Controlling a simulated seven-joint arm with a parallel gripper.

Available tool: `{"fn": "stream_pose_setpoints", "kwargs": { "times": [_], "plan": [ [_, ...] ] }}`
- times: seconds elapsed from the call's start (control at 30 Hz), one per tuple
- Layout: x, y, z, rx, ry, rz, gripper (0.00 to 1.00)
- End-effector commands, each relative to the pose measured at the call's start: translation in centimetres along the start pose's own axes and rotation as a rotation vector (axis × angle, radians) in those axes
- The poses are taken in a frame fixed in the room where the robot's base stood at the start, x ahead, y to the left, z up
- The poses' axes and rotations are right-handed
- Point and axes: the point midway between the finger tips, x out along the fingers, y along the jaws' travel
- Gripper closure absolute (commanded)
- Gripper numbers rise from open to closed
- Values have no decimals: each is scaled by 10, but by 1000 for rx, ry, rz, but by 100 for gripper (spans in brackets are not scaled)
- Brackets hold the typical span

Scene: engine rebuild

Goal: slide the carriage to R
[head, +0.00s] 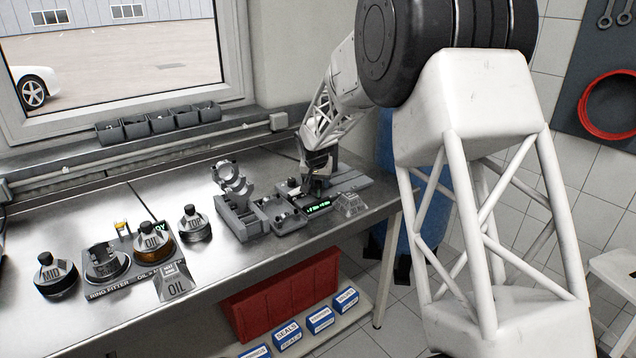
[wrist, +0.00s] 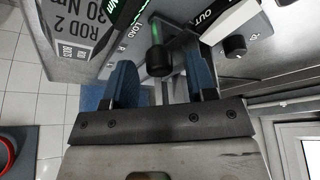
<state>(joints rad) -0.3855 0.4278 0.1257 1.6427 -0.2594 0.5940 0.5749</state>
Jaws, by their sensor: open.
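In the wrist view, my gripper (wrist: 161,72) is open, with its two blue fingertips apart. A black round knob (wrist: 158,60) shows between them, at the end of a slot lit green; it may be the carriage's handle. I cannot tell whether either finger touches it. The lettering LOAD and a small R (wrist: 121,49) stand to the left of the slot. In the head view, my gripper (head: 318,180) is low over the device with the green display (head: 318,207), at the right part of the bench. The carriage itself is hidden there by my gripper.
A grey ROD 2 sign (wrist: 82,38) stands close on the left in the wrist view. In the head view, a grey holder (head: 238,215) and several lidded jars stand farther left on the bench.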

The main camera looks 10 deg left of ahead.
Motion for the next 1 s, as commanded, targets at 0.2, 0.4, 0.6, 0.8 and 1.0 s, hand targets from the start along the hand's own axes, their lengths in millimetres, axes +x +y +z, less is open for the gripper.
{"fn": "stream_pose_setpoints", "kwargs": {
  "times": [0.2, 0.4, 0.6, 0.8, 1.0],
  "plan": [
    [8, 0, 0, 0, -1, 0, 48],
    [8, 0, 0, 0, -1, 0, 48],
    [8, 0, 0, 0, -1, 0, 68],
    [8, 0, 0, 0, 0, 0, 99],
    [8, 0, 0, 0, 0, 0, 100]
  ]
}}
